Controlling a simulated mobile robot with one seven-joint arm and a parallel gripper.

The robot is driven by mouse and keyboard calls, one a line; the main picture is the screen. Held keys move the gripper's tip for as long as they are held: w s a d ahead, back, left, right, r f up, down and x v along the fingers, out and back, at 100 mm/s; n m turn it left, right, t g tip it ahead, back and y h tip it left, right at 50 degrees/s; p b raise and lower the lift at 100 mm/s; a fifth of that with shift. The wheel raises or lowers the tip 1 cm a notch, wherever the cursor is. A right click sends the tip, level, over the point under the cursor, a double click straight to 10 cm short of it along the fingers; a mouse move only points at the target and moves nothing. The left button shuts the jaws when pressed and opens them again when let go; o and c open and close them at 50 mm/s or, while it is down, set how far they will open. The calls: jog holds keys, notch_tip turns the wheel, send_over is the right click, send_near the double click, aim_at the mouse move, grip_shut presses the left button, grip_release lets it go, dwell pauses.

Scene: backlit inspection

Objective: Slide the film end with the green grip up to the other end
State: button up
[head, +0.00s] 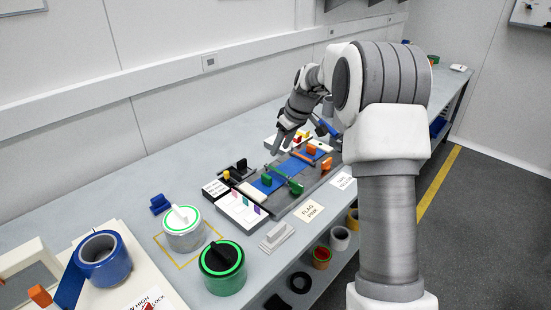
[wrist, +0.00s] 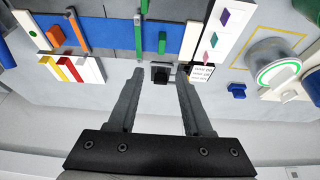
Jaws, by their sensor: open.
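Blue film lies across a grey board (head: 310,184). A short film end (wrist: 175,36) carries an upright green grip (wrist: 162,42), also seen in the head view (head: 267,180). The longer other end (wrist: 107,33) carries an orange grip (wrist: 55,35). A green bar (wrist: 138,38) crosses the board between the green grip and the longer film. Whether the two film edges touch beneath it is hidden. My gripper (wrist: 160,71) is open and empty, with its fingertips short of the green grip in the wrist view. In the head view my gripper (head: 279,146) is above the board's far side.
A small black block (wrist: 160,75) shows between my fingertips. White racks with coloured tabs (wrist: 75,69) (head: 241,210) flank the board.

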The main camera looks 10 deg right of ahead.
jog(key=shift+v, duration=1.45)
jog(key=s+a+r+m+h, duration=0.1)
jog(key=s+a+r+m, duration=0.1)
jog(key=s+r, duration=0.55)
jog(key=s+a+r+m+h, duration=0.1)
jog(key=s+a+r, duration=0.25)
jog(key=s, duration=0.75)
jog(key=s+f+m+t, duration=0.1)
jog(key=s+m, duration=0.1)
jog(key=s, duration=0.8)
jog(key=s+f+m, duration=0.1)
jog(key=s+f, duration=0.1)
jog(key=s, duration=0.8)
jog(key=shift+m+t+h, duration=0.3)
jog(key=shift+m+t, duration=0.1)
